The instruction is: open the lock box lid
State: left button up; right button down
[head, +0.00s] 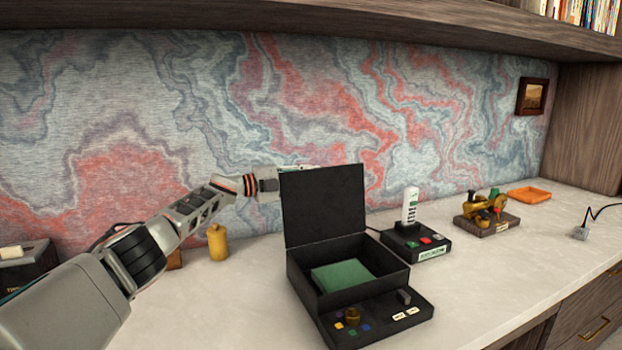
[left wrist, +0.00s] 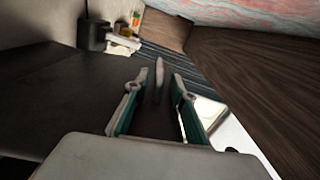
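The black lock box (head: 400,270) stands on the pale desk top. Its lid (head: 325,205) is swung up and stands nearly upright at the back of the box. A green block (head: 342,277) lies inside. My left gripper (head: 298,167) is at the lid's upper left edge, mostly hidden behind the lid; I cannot tell whether it touches. The large dark panel (left wrist: 60,95) at the left there looks like the lid. My right gripper is not in view.
A control panel with a knob (head: 352,316) fronts the box. A black base with a white handset (head: 410,207) stands just right of it. A brass device (head: 487,213) and an orange tray (head: 530,195) are farther right. A yellow bottle (head: 218,243) stands left, near my arm.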

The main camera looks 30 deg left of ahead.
pick_arm(q)
jog(key=v, duration=1.2)
dwell(0.6)
